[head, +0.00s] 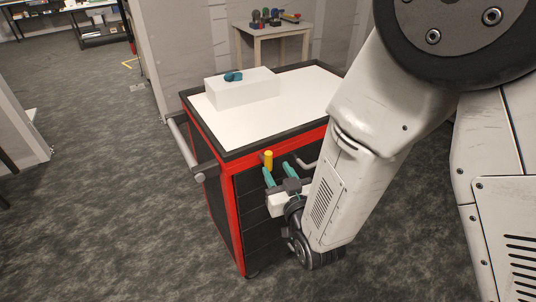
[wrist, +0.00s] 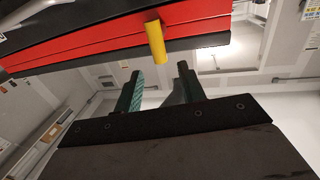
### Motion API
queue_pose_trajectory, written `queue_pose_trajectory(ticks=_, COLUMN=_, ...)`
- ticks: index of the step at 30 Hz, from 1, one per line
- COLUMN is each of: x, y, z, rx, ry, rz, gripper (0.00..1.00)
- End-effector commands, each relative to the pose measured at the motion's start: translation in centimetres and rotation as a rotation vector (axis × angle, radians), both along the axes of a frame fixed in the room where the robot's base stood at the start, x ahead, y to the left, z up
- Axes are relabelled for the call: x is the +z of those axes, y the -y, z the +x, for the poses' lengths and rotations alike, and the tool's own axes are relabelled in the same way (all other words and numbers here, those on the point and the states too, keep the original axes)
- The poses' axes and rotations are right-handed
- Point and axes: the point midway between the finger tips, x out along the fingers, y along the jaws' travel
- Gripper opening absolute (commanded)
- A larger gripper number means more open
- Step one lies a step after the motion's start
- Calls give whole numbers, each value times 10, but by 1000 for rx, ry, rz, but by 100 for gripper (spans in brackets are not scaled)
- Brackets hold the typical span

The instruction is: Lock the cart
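The cart (head: 239,220) is red and black with a white top, standing in the middle of the head view. A yellow peg-like part (head: 267,160) sticks out of its red upper front edge; it may be the lock. The yellow part also shows in the wrist view (wrist: 156,42), beyond the fingertips. My gripper (head: 278,172), with teal fingers, is at the cart's front, just below and right of the yellow part. In the wrist view my gripper (wrist: 160,75) is open, with a gap between the fingers and nothing held.
A white box (head: 243,92) with a small blue object (head: 233,76) stands on the cart top. A grey push handle (head: 184,147) juts from the cart's left side. A small table (head: 270,33) with several items stands behind. Open carpet lies to the left.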

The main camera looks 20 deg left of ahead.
Motion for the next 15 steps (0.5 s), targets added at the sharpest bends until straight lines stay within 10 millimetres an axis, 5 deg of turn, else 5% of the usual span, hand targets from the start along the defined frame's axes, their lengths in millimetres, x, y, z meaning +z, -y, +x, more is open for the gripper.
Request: queue_pose_trajectory(ticks=15, x=1, y=-43, z=55, rx=-1, ry=4, rz=2, gripper=40)
